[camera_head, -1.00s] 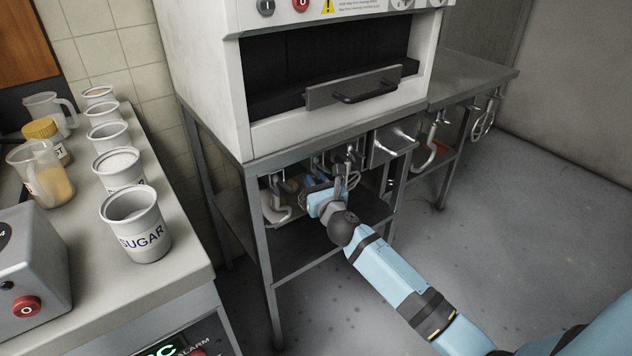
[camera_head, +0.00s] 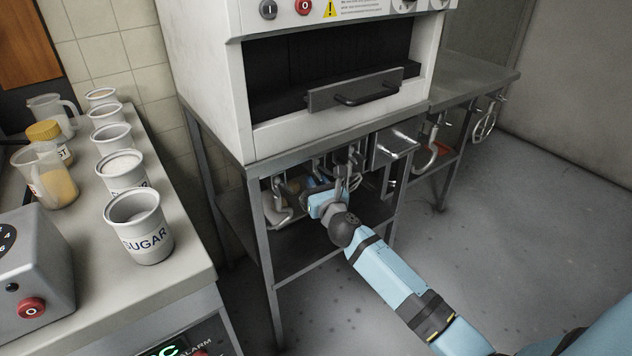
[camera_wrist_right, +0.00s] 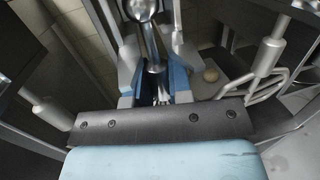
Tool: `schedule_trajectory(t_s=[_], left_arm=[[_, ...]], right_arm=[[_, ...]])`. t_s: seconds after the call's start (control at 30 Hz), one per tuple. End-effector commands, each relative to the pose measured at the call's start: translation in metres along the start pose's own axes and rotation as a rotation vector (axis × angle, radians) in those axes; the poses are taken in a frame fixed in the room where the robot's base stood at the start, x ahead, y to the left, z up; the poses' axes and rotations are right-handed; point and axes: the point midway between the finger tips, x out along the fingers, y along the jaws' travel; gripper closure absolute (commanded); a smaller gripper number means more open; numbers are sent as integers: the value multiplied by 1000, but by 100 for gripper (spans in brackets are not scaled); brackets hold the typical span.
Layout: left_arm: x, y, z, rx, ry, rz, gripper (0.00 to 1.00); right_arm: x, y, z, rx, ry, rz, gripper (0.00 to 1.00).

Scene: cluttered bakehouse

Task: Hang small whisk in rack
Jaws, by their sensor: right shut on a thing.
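My right gripper (camera_head: 316,194) is under the oven table's front edge, among the hanging tools. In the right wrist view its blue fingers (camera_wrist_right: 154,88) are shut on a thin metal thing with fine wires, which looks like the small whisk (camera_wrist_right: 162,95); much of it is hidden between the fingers. A metal rod with a round end stands just in front of the fingers; I cannot tell whether it touches the whisk. The rack (camera_head: 330,158) hangs under the table edge, its hooks partly hidden by my gripper. My left gripper is not in view.
A wire-looped tool (camera_wrist_right: 268,88) hangs close to the right of my gripper. The oven (camera_head: 345,130) stands above; a table leg (camera_head: 268,250) is at left. The floor at right is clear.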

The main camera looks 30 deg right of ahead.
Motion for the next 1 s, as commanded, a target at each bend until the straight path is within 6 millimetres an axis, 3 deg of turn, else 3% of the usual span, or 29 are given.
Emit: schedule_trajectory(t_s=[1.0], left_arm=[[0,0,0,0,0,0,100]], right_arm=[[0,0,-5,0,0,0,100]])
